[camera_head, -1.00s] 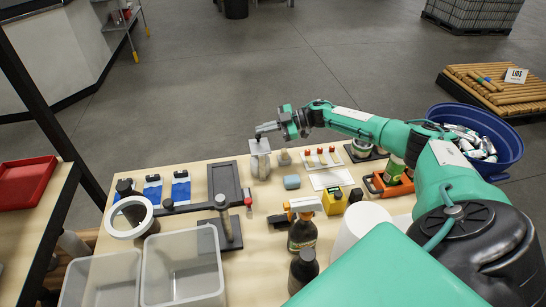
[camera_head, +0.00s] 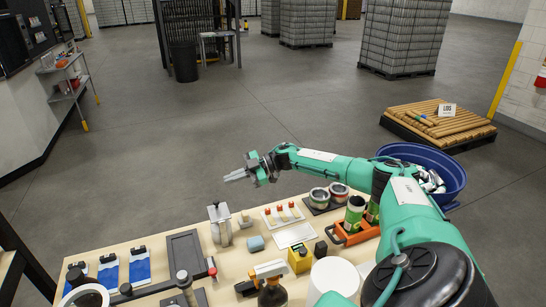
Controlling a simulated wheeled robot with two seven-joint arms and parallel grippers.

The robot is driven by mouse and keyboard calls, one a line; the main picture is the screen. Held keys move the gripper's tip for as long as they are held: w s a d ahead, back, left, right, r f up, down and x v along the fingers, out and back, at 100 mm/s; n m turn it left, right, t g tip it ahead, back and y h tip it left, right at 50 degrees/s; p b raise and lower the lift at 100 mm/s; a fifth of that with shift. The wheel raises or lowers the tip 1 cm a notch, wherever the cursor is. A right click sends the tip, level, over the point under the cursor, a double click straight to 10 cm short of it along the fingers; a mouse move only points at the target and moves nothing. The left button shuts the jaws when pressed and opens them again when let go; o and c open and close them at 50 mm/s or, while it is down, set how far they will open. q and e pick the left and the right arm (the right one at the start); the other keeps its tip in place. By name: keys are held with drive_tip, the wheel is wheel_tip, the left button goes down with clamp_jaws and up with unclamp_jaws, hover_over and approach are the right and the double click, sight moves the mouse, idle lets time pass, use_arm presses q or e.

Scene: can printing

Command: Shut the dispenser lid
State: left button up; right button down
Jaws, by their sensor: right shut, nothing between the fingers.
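The dispenser (camera_head: 220,228) is a pale metallic upright container near the back edge of the wooden table. Its top (camera_head: 218,211) looks covered, with a small dark knob on it; the lid's exact seating is too small to tell. My right gripper (camera_head: 234,177) is shut and empty. It shows above the dispenser in the picture, apart from it, with its fingers pointing left. My left gripper is out of view.
A white tray with red-topped bottles (camera_head: 283,215) and a blue sponge (camera_head: 256,243) sit right of the dispenser. An orange caddy (camera_head: 354,235) and a blue tub of cans (camera_head: 447,164) lie further right. A dark tray (camera_head: 185,257) is at left.

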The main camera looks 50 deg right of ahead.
drive_tip(key=w+d+b+v, duration=0.1)
drive_tip(key=b+v, duration=0.4)
drive_tip(key=v, duration=1)
drive_tip(key=shift+w+d+r, duration=0.15)
drive_tip(key=shift+w+r, duration=0.1)
drive_tip(key=shift+w, duration=0.1)
